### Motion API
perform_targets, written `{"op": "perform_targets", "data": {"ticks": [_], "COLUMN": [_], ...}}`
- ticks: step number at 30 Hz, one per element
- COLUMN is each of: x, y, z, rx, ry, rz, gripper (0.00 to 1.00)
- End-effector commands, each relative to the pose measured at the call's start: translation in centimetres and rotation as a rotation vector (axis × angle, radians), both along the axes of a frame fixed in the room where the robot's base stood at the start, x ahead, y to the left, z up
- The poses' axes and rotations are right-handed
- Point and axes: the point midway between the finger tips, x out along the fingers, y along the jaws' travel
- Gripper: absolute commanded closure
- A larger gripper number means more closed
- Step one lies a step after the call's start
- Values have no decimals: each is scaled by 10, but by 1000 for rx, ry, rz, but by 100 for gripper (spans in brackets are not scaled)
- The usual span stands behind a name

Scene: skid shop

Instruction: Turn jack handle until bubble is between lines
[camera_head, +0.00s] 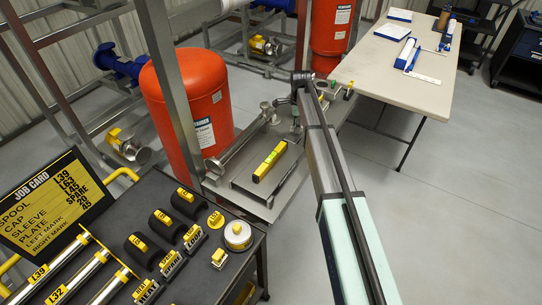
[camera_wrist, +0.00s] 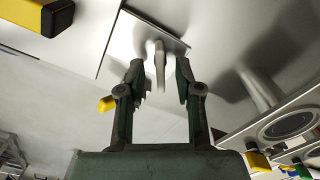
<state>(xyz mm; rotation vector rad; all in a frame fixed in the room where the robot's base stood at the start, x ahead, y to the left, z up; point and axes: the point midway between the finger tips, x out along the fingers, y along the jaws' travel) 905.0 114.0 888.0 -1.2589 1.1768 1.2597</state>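The yellow spirit level (camera_head: 269,163) lies on a grey plate on the skid. Its greenish vial is too small to read the bubble. Its end also shows at the upper left of the wrist view (camera_wrist: 28,18). In the wrist view, a slim grey upright piece, seemingly the jack handle (camera_wrist: 160,68), stands in front of a flat plate (camera_wrist: 150,28). My gripper (camera_wrist: 159,70) has its fingers apart on either side of this piece, with gaps showing on both sides. In the head view my gripper (camera_head: 297,120) is small and partly hidden by my arm.
A dark cart (camera_head: 185,265) with a job card (camera_head: 50,200) and labelled parts is at the front left. A pale table (camera_head: 400,75) stands at the right. Open floor (camera_head: 440,220) lies at right.

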Motion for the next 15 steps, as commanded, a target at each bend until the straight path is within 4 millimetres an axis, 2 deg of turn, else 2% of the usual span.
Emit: {"op": "perform_targets", "data": {"ticks": [15], "x": [0], "y": [0], "z": [40], "rx": [0], "ry": [-1], "rz": [0], "gripper": [66]}}
